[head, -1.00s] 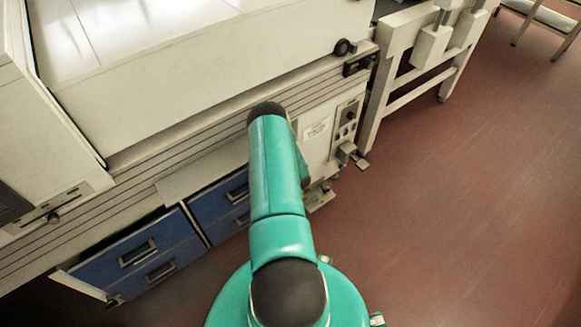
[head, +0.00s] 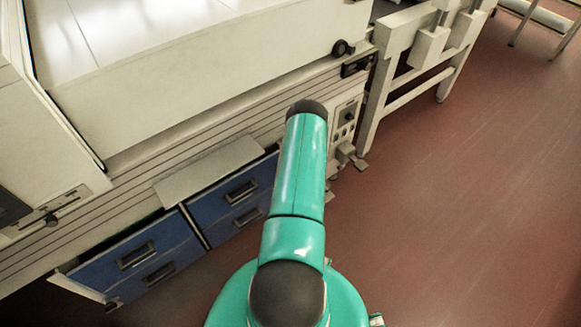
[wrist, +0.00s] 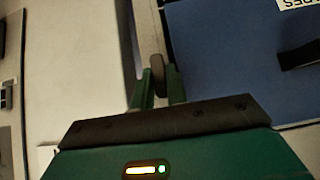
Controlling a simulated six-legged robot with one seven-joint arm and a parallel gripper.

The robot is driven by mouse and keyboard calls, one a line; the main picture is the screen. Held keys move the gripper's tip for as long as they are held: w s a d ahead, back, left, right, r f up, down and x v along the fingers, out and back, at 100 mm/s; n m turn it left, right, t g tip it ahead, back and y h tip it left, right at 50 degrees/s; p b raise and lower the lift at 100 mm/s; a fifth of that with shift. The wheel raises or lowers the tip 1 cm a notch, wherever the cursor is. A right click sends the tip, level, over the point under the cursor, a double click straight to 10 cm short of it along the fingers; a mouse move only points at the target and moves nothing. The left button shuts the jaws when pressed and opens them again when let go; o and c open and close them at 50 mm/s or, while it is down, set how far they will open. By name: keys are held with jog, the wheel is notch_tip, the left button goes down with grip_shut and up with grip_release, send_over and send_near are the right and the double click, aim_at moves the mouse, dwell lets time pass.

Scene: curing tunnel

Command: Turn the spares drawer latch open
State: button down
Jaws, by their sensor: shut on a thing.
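In the wrist view my gripper (wrist: 158,88) has its two green fingers closed around a small dark rounded latch piece (wrist: 157,68). The latch sits on the pale upright edge beside a blue drawer front (wrist: 225,65). The drawer has a dark handle (wrist: 300,54) and a white label, cut off by the frame, of which only the last letters show. The latch's exact angle is hard to tell. In the head view my gripper and the latch are hidden behind my teal arm. Blue drawers (head: 228,203) show left of the arm.
More blue drawers (head: 140,256) with metal handles lie at the lower left under the large pale machine (head: 215,75). A control panel (head: 345,120) and a pale frame stand (head: 425,65) are beyond the arm. The red floor (head: 460,210) on the right is clear.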

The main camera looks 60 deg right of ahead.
jog(key=shift+w+d+r, duration=0.1)
jog(key=c, duration=1.4)
grip_release()
jog(key=v, duration=1.4)
